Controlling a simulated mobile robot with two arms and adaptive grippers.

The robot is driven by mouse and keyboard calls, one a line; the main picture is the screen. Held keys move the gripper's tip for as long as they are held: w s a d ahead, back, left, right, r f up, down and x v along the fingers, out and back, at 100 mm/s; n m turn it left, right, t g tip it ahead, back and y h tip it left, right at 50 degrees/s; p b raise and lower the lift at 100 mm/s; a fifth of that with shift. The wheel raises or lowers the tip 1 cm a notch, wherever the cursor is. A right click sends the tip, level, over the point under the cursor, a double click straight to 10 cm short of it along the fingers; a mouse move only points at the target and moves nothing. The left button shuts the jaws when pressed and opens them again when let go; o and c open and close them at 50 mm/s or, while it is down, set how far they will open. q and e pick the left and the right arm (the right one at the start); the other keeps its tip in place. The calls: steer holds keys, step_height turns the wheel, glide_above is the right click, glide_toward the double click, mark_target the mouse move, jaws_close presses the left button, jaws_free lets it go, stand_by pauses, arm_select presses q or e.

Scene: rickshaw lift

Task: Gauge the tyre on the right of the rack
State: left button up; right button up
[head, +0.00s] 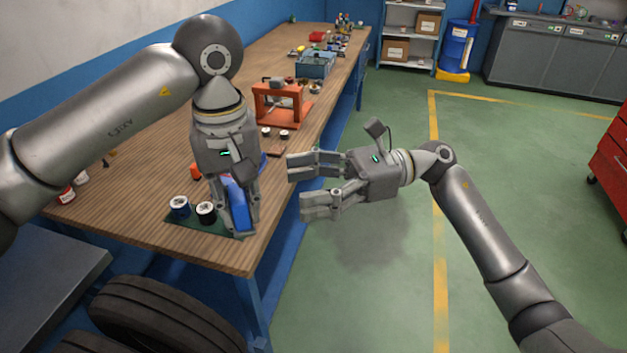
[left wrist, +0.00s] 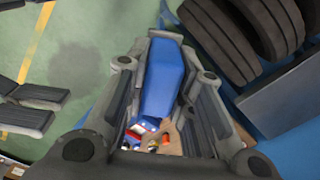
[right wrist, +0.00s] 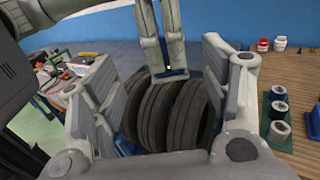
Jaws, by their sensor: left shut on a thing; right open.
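Several black tyres (head: 165,312) stand at the lower left in the head view, partly cut off by the frame. They line up in the middle of the right wrist view (right wrist: 187,115) and also show in the left wrist view (left wrist: 268,28). The rack under them is not clearly visible. My left gripper (head: 240,222) points down over the near end of the workbench, shut on a blue object (head: 237,192), which fills its jaws in the left wrist view (left wrist: 163,75). I cannot tell if it is a gauge. My right gripper (head: 298,187) is open and empty beside the bench.
The wooden workbench (head: 150,215) carries a green mat (head: 180,222) with dark-sided cylinders (head: 180,206), and an orange frame (head: 278,104) farther back. A grey surface (head: 50,270) lies beside the tyres. The green floor (head: 380,290) right of the bench is clear.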

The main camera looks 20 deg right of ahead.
mark_target(234, 195)
steer(key=a, duration=1.1)
steer(key=c, duration=1.1)
steer(key=o, duration=1.1)
